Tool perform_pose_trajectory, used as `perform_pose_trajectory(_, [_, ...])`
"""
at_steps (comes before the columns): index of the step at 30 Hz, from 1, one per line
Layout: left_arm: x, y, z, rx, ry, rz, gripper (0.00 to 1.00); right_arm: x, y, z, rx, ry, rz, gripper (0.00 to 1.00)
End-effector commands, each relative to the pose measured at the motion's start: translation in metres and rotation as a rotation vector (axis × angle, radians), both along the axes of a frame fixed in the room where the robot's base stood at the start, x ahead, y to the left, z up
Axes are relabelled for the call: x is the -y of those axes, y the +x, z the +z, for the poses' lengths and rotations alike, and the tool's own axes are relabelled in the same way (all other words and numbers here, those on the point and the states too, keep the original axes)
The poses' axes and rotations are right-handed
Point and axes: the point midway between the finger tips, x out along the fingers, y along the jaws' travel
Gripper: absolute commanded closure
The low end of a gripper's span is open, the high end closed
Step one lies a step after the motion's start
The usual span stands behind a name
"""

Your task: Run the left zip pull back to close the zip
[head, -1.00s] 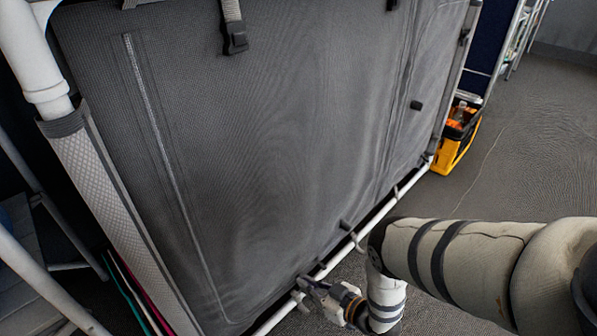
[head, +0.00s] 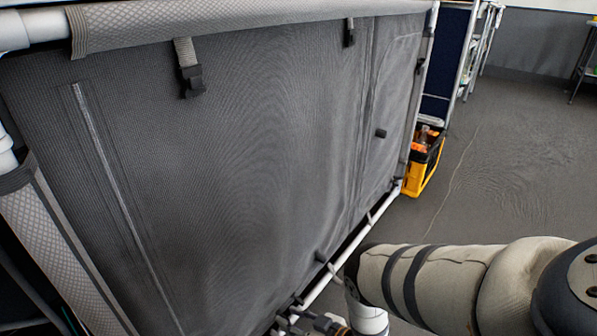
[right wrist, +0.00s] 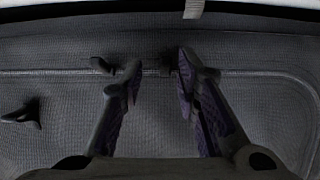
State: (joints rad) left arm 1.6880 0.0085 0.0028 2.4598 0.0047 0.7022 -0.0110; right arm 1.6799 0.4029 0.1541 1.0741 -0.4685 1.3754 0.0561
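The grey fabric panel (head: 230,170) fills most of the head view. The left zip (head: 112,190) is a pale line slanting down its left part to the bottom edge. My right gripper (head: 312,324) is low at the panel's bottom rail, partly cut off by the frame edge. In the right wrist view my right gripper (right wrist: 158,62) has its two fingers apart over a zip line (right wrist: 60,73) running across dark fabric. A small dark piece (right wrist: 166,62) shows between the fingertips; I cannot tell whether it is the zip pull. My left gripper is out of view.
A white rail (head: 350,246) runs along the panel's bottom, with a dark hook (head: 321,256). Black buckles (head: 192,82) hang from the top roll. A second zip (head: 366,110) is farther right. A yellow crate (head: 424,172) stands beyond the panel.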

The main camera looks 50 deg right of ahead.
Motion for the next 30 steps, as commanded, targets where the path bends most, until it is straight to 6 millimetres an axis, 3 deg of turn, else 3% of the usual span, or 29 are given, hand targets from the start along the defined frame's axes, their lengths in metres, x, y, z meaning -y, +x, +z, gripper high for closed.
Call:
perform_pose_trajectory(9, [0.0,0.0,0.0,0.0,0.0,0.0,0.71,0.004,-0.071,0.028,-0.006,-0.001,-0.004,0.71])
perform_pose_trajectory(15, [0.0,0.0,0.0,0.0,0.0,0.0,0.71,0.005,-0.103,0.042,-0.004,-0.002,-0.004,0.71])
perform_pose_trajectory(30, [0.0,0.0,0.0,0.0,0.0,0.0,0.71,0.005,-0.109,0.045,-0.001,-0.001,-0.003,0.71])
